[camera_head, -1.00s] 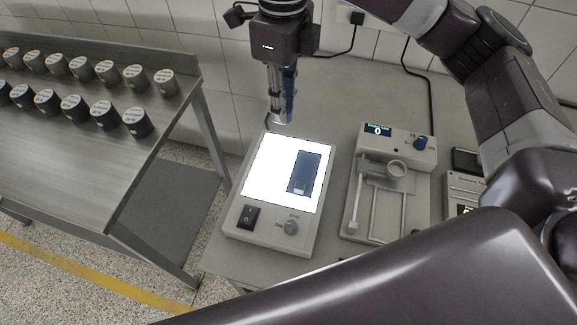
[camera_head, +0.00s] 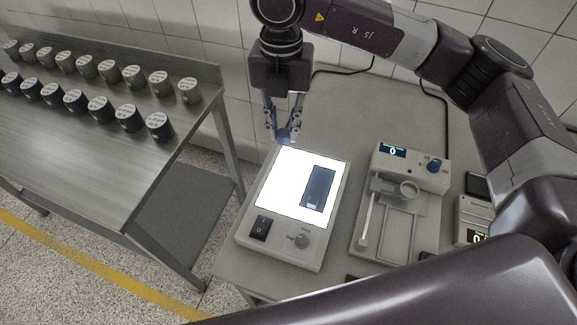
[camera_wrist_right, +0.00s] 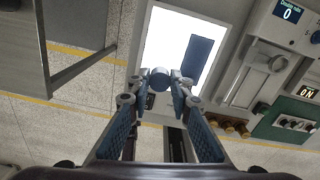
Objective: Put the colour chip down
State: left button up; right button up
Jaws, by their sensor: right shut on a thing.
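In the right wrist view the chip (camera_wrist_right: 159,79) sits between the two fingertips (camera_wrist_right: 158,84), overlapping the lower left of the bright panel in the picture. I cannot tell its exact height above the box. A dark blue film strip (camera_head: 318,187) lies on the right part of the glowing panel (camera_head: 285,182). My left gripper is not in view.
A grey device with a display and a blue knob (camera_head: 434,165) stands right of the light box. Several dark cylinders (camera_head: 159,126) stand in rows on a metal bench (camera_head: 90,165) at left. The left part of the panel is bare.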

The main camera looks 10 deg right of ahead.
jog(key=p, duration=0.2)
send_over(284, 177)
notch_tip(284, 177, down, 10)
jog(key=shift+r, duration=0.1)
notch_tip(284, 177, down, 4)
jog(key=shift+r+p, duration=0.25)
jog(key=shift+p, duration=0.45)
jog(key=shift+f, duration=0.5)
jog(key=o, duration=0.4)
jog(key=shift+f, duration=0.15)
jog(key=shift+c, duration=0.2)
jog(key=o, duration=0.5)
jog(key=shift+c, duration=0.2)
